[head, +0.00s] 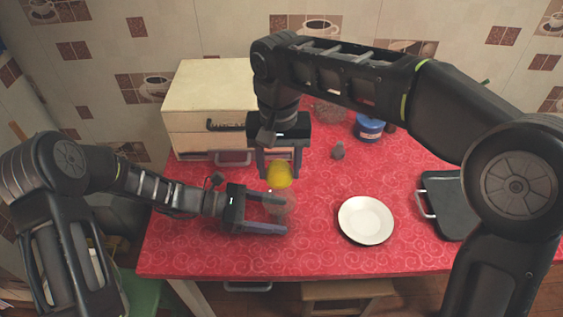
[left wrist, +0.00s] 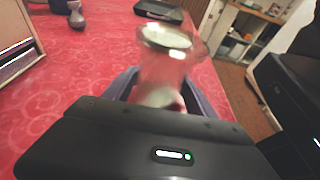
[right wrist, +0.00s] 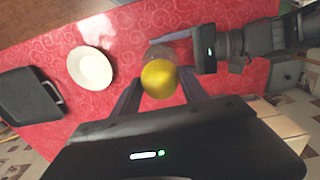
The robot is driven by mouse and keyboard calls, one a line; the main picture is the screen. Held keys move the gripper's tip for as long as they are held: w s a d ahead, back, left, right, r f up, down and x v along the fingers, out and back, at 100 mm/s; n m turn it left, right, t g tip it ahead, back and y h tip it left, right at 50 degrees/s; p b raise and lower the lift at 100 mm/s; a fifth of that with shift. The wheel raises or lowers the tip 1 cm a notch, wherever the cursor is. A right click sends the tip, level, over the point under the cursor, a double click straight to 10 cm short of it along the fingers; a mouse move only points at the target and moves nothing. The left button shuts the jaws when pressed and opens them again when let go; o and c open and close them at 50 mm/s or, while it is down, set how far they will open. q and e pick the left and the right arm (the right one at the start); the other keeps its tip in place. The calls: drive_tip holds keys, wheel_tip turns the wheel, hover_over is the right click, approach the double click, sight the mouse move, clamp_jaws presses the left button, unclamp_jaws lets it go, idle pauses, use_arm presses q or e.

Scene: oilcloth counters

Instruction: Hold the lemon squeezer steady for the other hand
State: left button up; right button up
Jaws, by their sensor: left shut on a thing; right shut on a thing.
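The lemon squeezer (head: 284,204) is clear, see-through glass and hard to make out against the red cloth. It stands between the fingers of my left gripper (head: 284,215), which is shut on it. In the left wrist view the squeezer (left wrist: 165,72) rises from between the fingers; its lower part is hidden by my gripper. My right gripper (head: 280,167) is shut on a yellow lemon (head: 279,177). In the right wrist view the lemon (right wrist: 158,78) overlaps the squeezer (right wrist: 160,54). I cannot tell whether they touch. The lemon is not visible in the left wrist view.
A white plate (head: 366,219) lies right of the squeezer on the red oilcloth (head: 320,255). A black pan (head: 447,198) is farther right. A small grey shaker (head: 338,150) and a blue tin (head: 368,128) stand behind. A cream drawer box (head: 207,97) stands at the back left.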

sight(279, 193)
drive_tip(key=shift+f, duration=0.1)
drive_tip(key=shift+f, duration=0.9)
drive_tip(key=shift+f, duration=0.4)
drive_tip(key=shift+f, duration=0.45)
idle(0.3)
drive_tip(key=shift+f, duration=0.75)
drive_tip(key=shift+r, duration=0.1)
drive_tip(key=shift+r, duration=1)
drive_tip(key=shift+f, duration=0.3)
